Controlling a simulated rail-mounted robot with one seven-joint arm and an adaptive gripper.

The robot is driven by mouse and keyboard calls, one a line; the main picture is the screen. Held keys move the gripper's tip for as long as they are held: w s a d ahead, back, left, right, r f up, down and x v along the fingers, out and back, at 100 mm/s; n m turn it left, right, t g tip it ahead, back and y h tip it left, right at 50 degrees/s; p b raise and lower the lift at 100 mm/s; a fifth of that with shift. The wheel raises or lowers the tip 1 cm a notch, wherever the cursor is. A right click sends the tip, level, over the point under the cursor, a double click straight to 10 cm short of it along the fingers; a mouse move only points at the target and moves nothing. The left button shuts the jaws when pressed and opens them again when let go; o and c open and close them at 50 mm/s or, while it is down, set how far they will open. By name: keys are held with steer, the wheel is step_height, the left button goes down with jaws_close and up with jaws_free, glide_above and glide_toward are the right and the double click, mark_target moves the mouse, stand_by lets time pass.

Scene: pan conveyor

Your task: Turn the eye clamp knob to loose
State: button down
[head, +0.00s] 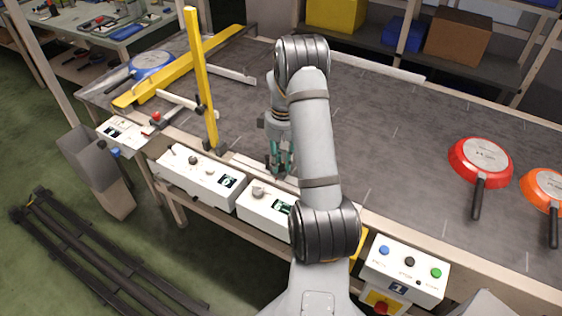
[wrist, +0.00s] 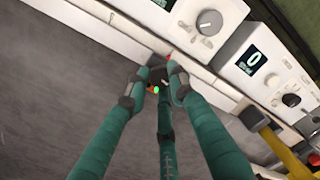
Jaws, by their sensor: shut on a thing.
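My gripper (head: 280,164) reaches down to the near edge of the conveyor (head: 400,150), left of my arm. In the wrist view, the fingertips of my gripper (wrist: 157,84) close around a small dark part, which I take to be the eye clamp knob (wrist: 157,74). A small green light and orange-red spots show beside it. The fingers cover most of it, so its turn position cannot be read. In the head view the knob is hidden by my gripper.
White control boxes (head: 200,180) line the conveyor's near edge, one with a round knob (wrist: 209,22) close to my fingers. A yellow post (head: 200,80) and yellow bar stand left. A blue pan (head: 152,64), red pan (head: 480,160) and orange pan (head: 547,188) lie on the belt, clear between.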

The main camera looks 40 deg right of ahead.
mark_target(282, 164)
steer(key=shift+n, duration=0.6)
steer(key=c, duration=1.8)
jaws_free()
steer(key=shift+o, duration=0.2)
step_height(282, 164, up, 12)
steer(key=shift+d, duration=0.25)
